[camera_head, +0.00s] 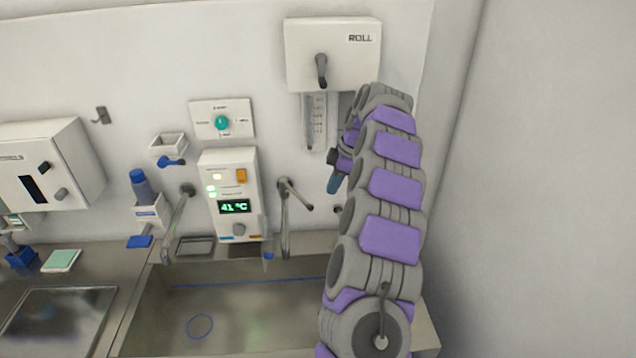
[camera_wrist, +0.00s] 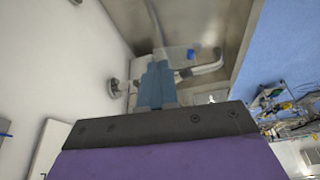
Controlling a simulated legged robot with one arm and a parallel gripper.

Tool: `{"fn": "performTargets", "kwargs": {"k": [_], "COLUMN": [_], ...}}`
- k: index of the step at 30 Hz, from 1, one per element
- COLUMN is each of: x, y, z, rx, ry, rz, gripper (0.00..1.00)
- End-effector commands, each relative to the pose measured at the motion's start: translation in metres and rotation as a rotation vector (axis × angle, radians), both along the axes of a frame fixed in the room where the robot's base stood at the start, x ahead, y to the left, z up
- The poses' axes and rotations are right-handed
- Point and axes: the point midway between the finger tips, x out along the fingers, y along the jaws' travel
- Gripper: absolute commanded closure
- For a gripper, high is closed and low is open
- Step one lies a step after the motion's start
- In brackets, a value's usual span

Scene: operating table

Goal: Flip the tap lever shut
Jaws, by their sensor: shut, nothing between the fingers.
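Two grey metal taps are on the wall above the sink (camera_head: 250,300) in the head view. The right tap (camera_head: 286,225) has a thin lever (camera_head: 300,196) that slants down to the right. The left tap (camera_head: 178,222) stands on the other side of the temperature panel. My gripper (camera_head: 334,183) is shut and empty, right of the right tap's lever and apart from it in the picture.
A panel (camera_head: 232,195) reading 41 °C is between the taps. A white ROLL dispenser (camera_head: 333,55) hangs above my gripper, with a clear graduated tube (camera_head: 314,120) below it. A bottle holder (camera_head: 146,205) is at left. The side wall (camera_head: 540,200) bounds the right.

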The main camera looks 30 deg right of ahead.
Motion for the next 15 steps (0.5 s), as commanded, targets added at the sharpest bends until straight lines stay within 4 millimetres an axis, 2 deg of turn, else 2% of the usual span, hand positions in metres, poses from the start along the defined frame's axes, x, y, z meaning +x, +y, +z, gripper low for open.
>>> {"fn": "performTargets", "kwargs": {"k": [7,15], "x": [-0.015,-0.017], "y": [-0.024,-0.029], "z": [0.001,0.0], "rx": [0.002,0.003], "ry": [-0.001,-0.002], "rz": [-0.001,0.0], "gripper": [1.0,1.0]}}
